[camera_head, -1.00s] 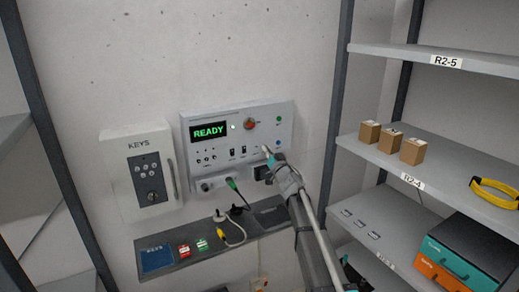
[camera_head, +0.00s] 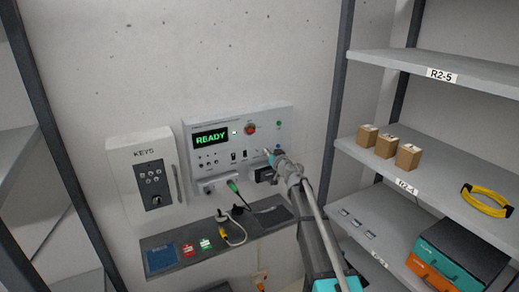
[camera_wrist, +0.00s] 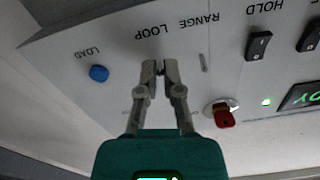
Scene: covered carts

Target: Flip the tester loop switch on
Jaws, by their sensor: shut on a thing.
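The tester (camera_head: 222,118) is a grey panel on the wall with a green READY display (camera_head: 211,137), which also shows in the wrist view (camera_wrist: 301,97). My gripper (camera_head: 268,153) is at the lower right of the panel. In the wrist view, my gripper (camera_wrist: 160,68) has its fingertips close together just below the upside-down LOOP label (camera_wrist: 153,31). It is shut on the loop switch, whose lever is mostly hidden between the fingertips, so its position cannot be told. The thin RANGE lever (camera_wrist: 203,62) stands just right of the fingers.
A blue LOAD button (camera_wrist: 98,73) lies left of the fingers, and a red key-like part (camera_wrist: 224,118) lies right. A key box (camera_head: 148,182) hangs left of the tester. A ledge (camera_head: 270,215) with cables is below. Shelves (camera_head: 440,113) with small boxes stand right.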

